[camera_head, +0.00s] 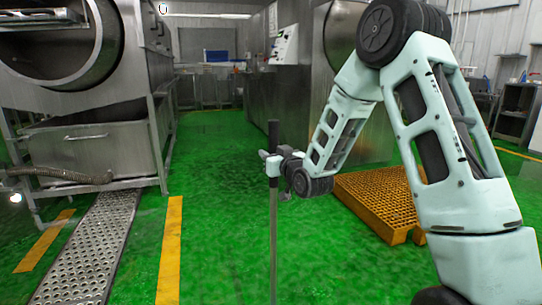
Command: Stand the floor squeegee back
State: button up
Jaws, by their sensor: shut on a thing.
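The floor squeegee's pole (273,235) stands roughly upright in the middle of the head view. Its upper end is dark and its lower part is a thin grey shaft running out of the bottom of the picture. The squeegee's head is not in view. My gripper (272,167) is shut on the pole a little below its top, reaching in from the right.
A large steel drum machine (75,90) stands at the left, with a hose and a perforated metal walkway (92,250). An orange grating platform (375,197) lies right of the pole. More steel machines stand behind. Green floor is clear between and ahead.

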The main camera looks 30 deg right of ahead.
jog(key=shift+f, duration=0.1)
jog(key=o, duration=1.1)
jog(key=s+b, duration=0.3)
jog(key=s, duration=0.6)
jog(key=shift+s+a+f+b, duration=0.15)
jog(key=shift+s+a+b, duration=0.1)
jog(key=shift+a+b, duration=0.1)
jog(key=s+b, duration=0.2)
jog(key=b, duration=0.4)
jog(key=shift+s+a+b, duration=0.15)
jog(key=shift+s+b, duration=0.05)
jog(key=shift+b, duration=0.2)
